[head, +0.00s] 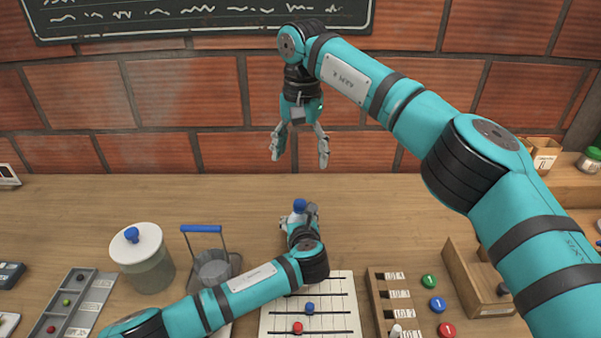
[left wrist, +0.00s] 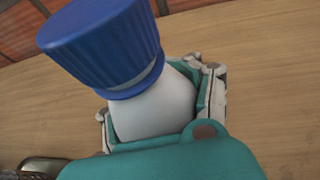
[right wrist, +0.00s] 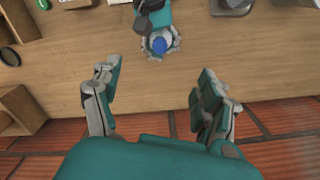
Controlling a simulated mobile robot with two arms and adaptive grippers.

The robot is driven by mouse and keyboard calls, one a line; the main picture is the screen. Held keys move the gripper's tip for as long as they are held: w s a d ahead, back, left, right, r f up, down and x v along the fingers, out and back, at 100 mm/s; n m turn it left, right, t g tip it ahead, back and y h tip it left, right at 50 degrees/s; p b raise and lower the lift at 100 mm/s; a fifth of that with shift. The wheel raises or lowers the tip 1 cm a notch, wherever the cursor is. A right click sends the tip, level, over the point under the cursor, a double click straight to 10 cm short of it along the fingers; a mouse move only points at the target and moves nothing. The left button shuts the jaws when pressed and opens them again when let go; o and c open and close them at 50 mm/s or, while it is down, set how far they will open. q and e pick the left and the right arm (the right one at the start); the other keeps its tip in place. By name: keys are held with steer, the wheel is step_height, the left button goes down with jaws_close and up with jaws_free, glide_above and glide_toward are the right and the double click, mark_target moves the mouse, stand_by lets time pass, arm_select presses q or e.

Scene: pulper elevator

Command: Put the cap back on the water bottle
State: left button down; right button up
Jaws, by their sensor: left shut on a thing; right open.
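The white water bottle (left wrist: 155,108) stands upright on the wooden table, and my left gripper (head: 299,220) is shut around its body. The ribbed blue cap (left wrist: 105,45) sits on top of the bottle. It also shows in the head view (head: 299,205) and the right wrist view (right wrist: 159,46). No clear gap shows between cap and bottle; how tightly it is screwed on cannot be told. My right gripper (head: 300,155) is open and empty, fingers pointing down, above and apart from the cap. Its spread fingers show in the right wrist view (right wrist: 152,88).
A lidded jar (head: 145,265) and a blue-handled container (head: 212,266) stand to the left. A sheet with coloured beads (head: 325,318) lies in front, beside a slotted wooden rack (head: 385,285). A brick wall (head: 210,105) closes the back. The table behind the bottle is clear.

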step_height(320, 180, up, 4)
steer(key=shift+f, duration=0.1)
arm_select(q)
steer(key=shift+c, duration=2)
jaws_free()
steer(key=v, duration=1.2)
